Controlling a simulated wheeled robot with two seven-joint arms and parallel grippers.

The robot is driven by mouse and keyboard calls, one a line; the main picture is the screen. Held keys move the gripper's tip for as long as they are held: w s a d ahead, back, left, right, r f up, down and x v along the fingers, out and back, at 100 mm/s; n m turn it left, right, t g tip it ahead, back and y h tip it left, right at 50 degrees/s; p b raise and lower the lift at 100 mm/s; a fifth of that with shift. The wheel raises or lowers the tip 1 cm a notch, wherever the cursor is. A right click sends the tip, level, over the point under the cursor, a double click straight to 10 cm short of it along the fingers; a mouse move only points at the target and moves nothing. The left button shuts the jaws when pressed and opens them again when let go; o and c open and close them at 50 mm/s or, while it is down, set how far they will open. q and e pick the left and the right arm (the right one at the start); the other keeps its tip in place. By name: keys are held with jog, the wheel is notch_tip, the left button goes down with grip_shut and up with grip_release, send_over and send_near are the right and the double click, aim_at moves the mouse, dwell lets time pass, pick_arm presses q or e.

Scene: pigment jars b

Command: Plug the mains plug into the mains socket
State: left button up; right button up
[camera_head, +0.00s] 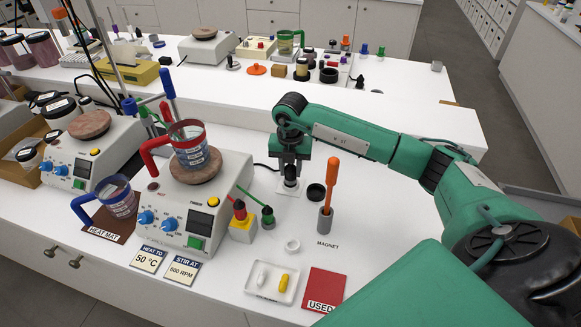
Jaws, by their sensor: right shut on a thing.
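My right gripper (290,164) points down over the table, right of the front hotplate. It is shut on the dark mains plug (291,181), which is partly hidden by the fingers. A thin black cord (264,167) runs from the gripper's left side toward the hotplate. The plug is upright over a small white plate (281,192), which looks like the mains socket. I cannot tell whether the plug touches the plate or is seated in it. My left gripper is not in view.
A black ring-shaped piece (316,192) and an orange-handled magnet rod in a holder (326,218) stand close right. The front hotplate (180,215) bears a red-handled beaker (190,147). Red and green connectors (241,212) stand left of the gripper. A white tray (271,284) lies in front.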

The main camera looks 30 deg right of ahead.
aim_at(290, 166)
jog(key=shift+f+b, duration=0.5)
jog(key=shift+f, duration=0.3)
jog(key=o, duration=1.1)
jog(key=shift+c, duration=0.2)
notch_tip(290, 166, up, 14)
jog(key=b, duration=0.3)
